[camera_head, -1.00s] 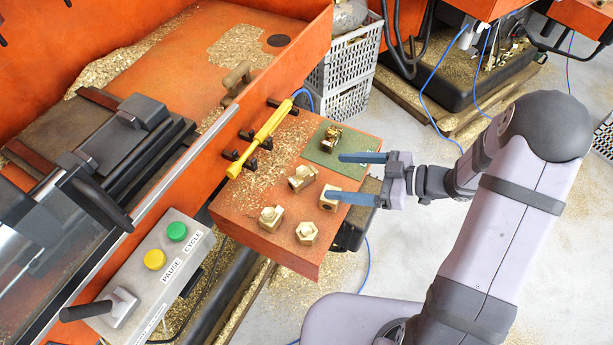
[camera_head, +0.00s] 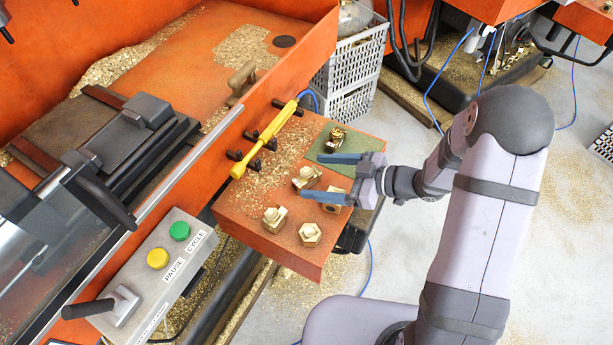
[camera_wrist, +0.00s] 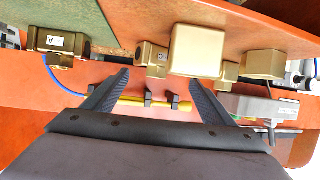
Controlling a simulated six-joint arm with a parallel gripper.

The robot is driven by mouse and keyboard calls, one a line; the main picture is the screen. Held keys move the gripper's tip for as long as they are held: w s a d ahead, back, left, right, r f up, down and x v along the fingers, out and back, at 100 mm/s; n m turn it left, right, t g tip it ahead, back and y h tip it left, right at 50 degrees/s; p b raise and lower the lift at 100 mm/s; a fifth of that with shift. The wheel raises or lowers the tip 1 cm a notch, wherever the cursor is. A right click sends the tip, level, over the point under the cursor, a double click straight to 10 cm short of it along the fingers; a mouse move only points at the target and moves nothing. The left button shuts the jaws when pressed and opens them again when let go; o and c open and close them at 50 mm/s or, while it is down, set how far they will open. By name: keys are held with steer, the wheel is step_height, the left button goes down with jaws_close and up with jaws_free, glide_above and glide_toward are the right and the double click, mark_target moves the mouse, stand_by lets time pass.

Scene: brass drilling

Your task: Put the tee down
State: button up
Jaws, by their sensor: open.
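Several brass fittings lie on the orange table (camera_head: 250,222). One dark, shiny fitting (camera_head: 334,138) rests on the green mat (camera_head: 338,163); in the wrist view a fitting marked A (camera_wrist: 58,42) lies at the mat's edge. Another fitting (camera_head: 306,178) is near my fingertips, one (camera_head: 333,203) is partly hidden by my lower finger, and two more (camera_head: 274,218) (camera_head: 310,234) stand in front. I cannot tell surely which is the tee. My gripper (camera_head: 311,175) is open, with nothing visibly held, over the fittings beside the mat. Whether the fingers touch a fitting is unclear.
A yellow tool (camera_head: 265,140) rests on black hooks along the orange machine wall, just beyond my fingertips. A control box (camera_head: 150,275) with green and yellow buttons is at the lower left. Grey crates (camera_head: 350,70) stand behind the table. Brass chips litter its left side.

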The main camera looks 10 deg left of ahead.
steer(key=shift+x, duration=1.25)
steer(key=shift+d, duration=0.1)
steer(key=shift+c, duration=0.7)
steer(key=c, duration=1.4)
steer(key=shift+r, duration=0.2)
step_height(320, 180, up, 10)
